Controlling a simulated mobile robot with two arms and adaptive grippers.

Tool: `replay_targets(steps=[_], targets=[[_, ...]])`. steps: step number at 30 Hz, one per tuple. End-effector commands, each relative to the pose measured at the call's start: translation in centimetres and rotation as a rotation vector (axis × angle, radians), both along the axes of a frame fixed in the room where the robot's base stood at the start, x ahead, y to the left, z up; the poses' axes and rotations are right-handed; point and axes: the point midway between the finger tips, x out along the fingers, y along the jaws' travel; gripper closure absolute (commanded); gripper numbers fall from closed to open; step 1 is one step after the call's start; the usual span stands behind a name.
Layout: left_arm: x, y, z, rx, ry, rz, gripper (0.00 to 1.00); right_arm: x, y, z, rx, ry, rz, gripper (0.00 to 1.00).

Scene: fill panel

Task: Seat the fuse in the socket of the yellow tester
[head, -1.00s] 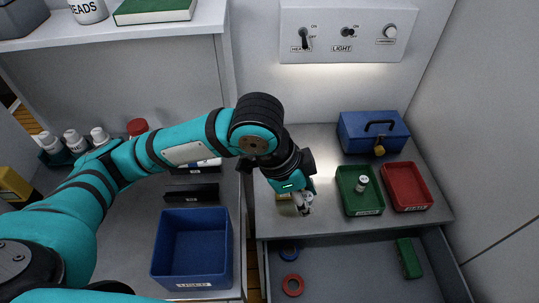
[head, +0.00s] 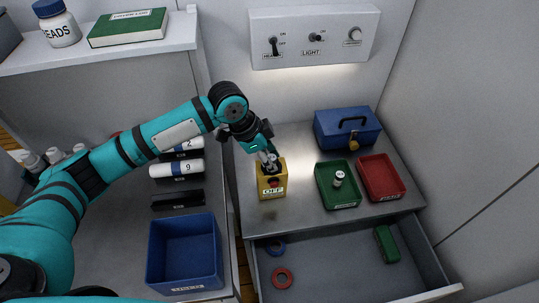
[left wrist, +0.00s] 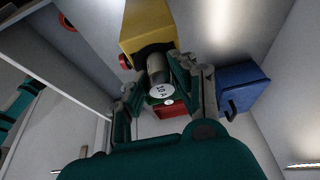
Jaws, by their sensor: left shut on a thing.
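The yellow tester (head: 272,189) stands on the grey counter, its front label reading OFF below a red button. My left gripper (head: 269,160) is at the tester's top. It is shut on a fuse (left wrist: 158,75), a grey cylinder whose pale end reads 10 A in the left wrist view. There the fuse sits between the two fingers, with its far end at the dark opening of the tester (left wrist: 145,22). I cannot tell how deep the fuse is in the socket. My right gripper is not in view.
A green tray (head: 322,196) holding another small cylinder and a red tray (head: 397,189) stand right of the tester. A blue toolbox (head: 328,142) is behind them. Below, an open drawer (head: 335,277) holds rings and a green block. A blue bin (head: 152,262) is at left.

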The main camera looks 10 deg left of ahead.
Motion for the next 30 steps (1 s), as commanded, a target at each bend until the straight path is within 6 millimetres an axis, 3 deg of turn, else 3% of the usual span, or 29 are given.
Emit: replay_targets(steps=[6, 22, 23, 27, 30], targets=[[0.0, 0.0, -0.1, 0.000, -0.002, -0.001, 1.00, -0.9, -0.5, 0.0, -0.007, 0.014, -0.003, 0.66], [-0.2, 0.0, -1.8, 0.004, 0.008, -0.001, 1.00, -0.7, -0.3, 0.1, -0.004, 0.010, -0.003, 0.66], [-0.3, 0.0, -1.9, 0.005, 0.010, -0.001, 0.71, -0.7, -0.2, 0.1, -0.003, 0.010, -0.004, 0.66], [-0.4, 0.1, -2.0, 0.007, 0.013, -0.002, 0.52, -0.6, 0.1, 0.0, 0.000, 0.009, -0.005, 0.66], [-0.4, 0.1, -2.0, 0.009, 0.013, 0.000, 0.52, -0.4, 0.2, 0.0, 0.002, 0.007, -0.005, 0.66]])
